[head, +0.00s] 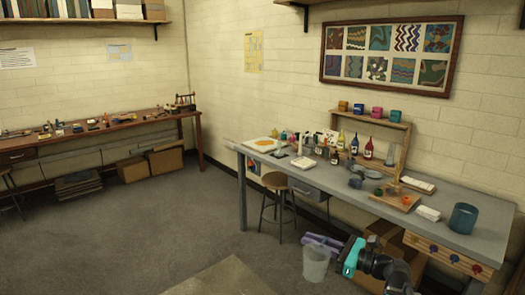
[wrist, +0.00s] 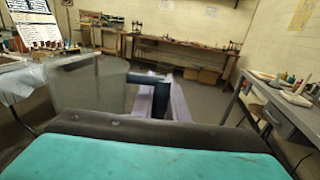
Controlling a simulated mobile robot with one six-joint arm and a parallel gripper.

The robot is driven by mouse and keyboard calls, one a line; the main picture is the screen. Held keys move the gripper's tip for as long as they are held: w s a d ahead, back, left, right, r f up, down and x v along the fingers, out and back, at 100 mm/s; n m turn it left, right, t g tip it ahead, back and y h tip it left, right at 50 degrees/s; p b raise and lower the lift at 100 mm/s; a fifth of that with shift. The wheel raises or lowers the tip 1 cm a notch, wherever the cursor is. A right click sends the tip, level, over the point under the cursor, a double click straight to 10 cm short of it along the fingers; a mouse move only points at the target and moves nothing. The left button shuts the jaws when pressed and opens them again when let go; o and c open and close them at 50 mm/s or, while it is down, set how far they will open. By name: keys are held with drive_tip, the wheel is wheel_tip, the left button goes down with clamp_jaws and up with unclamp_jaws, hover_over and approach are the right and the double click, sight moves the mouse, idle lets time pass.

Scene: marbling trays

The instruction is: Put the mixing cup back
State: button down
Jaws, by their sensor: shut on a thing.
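My gripper (head: 318,243) is in front of the long grey table, out over the floor and below the tabletop. Its purple fingers also show in the wrist view (wrist: 165,102). They are shut on the mixing cup (head: 316,264), a clear, pale container that hangs at the fingers and looks about upright. In the wrist view the cup (wrist: 88,85) is a large see-through shape left of the fingers. A dark bar, perhaps its handle, lies at the fingers. Whether anything is in the cup I cannot tell.
The grey table (head: 440,212) carries bottles, a wooden rack (head: 405,140), small cups on a wooden board (head: 396,200) and a dark teal container (head: 463,218). A stool (head: 278,185) stands at the table's front. Cardboard boxes (head: 385,232) are beneath it. The floor at left is open.

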drive_tip(key=shift+f, duration=0.1)
wheel_tip(320, 180, down, 8)
idle(0.4)
drive_tip(key=shift+w, duration=0.1)
